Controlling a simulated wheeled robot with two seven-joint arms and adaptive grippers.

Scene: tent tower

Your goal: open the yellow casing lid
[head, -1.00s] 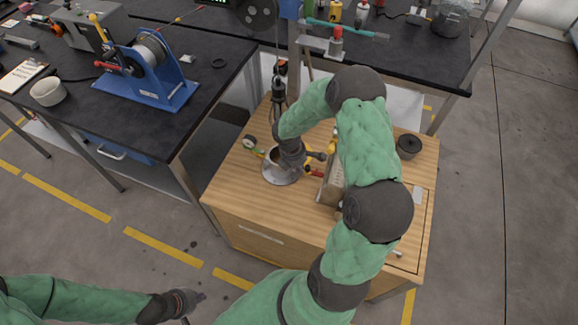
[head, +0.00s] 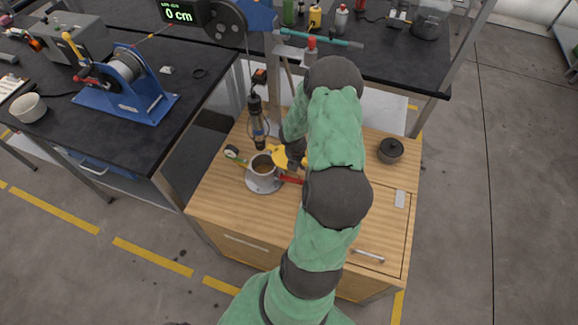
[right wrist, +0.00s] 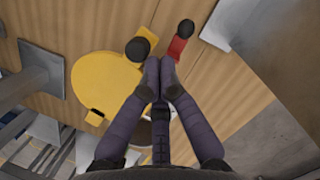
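The yellow casing lid (head: 280,157) shows beside the upper right rim of a grey, round-based casing (head: 263,185) on the wooden cabinet. The casing's mouth is partly uncovered and brown inside. In the right wrist view the lid is a broad yellow disc (right wrist: 100,85) with a black knob (right wrist: 138,48) at its upper right. My right gripper (head: 296,160) is at the lid's right side. In the right wrist view its fingertips (right wrist: 160,72) meet just below the knob, with nothing visible between them. A red handle (right wrist: 180,42) lies just beyond. My left gripper is out of view.
A dark round pot (head: 390,150) stands at the cabinet's back right. A hanging dark tool (head: 257,125) is behind the casing, and a small round gauge (head: 232,152) is at its left. A blue winch (head: 130,90) stands on the black bench. The cabinet's front left is clear.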

